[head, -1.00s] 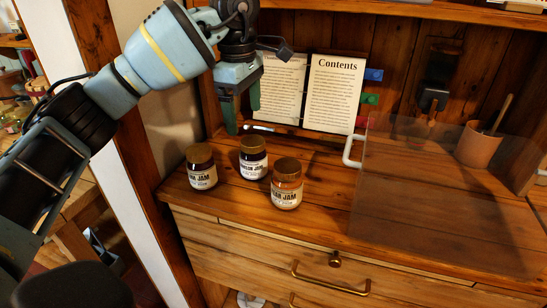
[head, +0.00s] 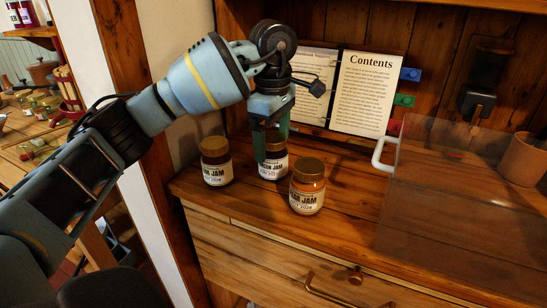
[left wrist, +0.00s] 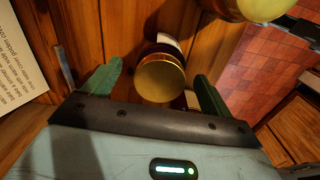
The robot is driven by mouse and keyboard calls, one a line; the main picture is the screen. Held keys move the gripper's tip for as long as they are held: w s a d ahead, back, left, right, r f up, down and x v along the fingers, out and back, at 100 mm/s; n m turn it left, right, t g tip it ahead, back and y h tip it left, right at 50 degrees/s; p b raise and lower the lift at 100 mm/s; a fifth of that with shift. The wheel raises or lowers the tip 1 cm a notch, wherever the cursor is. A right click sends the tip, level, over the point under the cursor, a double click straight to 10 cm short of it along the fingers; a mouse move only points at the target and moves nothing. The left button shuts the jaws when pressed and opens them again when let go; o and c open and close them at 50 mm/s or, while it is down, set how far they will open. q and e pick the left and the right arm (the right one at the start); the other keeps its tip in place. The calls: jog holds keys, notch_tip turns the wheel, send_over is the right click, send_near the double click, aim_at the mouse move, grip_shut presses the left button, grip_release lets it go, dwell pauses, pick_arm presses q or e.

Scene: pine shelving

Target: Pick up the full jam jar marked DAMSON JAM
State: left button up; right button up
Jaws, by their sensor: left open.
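Three jars with gold-brown lids stand upright on the wooden counter. The middle, dark jar (head: 270,170) has a white label whose visible part looks like "...SON JAM"; its start is hard to read. My left gripper (head: 270,150) is open, pointing down at this jar and hiding part of its lid and body. In the left wrist view the jar's gold lid (left wrist: 160,80) lies between the open green fingers (left wrist: 158,70). My right gripper is not in view.
An open recipe book (head: 362,90) stands behind the jars. A clear panel (head: 460,200) with a white handle (head: 381,153) covers the counter's right part, near a terracotta pot (head: 522,158). Another jar's lid (left wrist: 258,8) is close by in the left wrist view.

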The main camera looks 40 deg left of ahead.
aim_at(274, 156)
pick_arm(q)
notch_tip(274, 156, down, 5)
dwell(0.3)
jog(key=c, duration=1.3)
jog(key=shift+r, duration=0.1)
notch_tip(274, 156, up, 10)
jog(key=shift+f+p, duration=0.25)
jog(key=shift+p, duration=0.4)
jog(key=shift+r, duration=0.2)
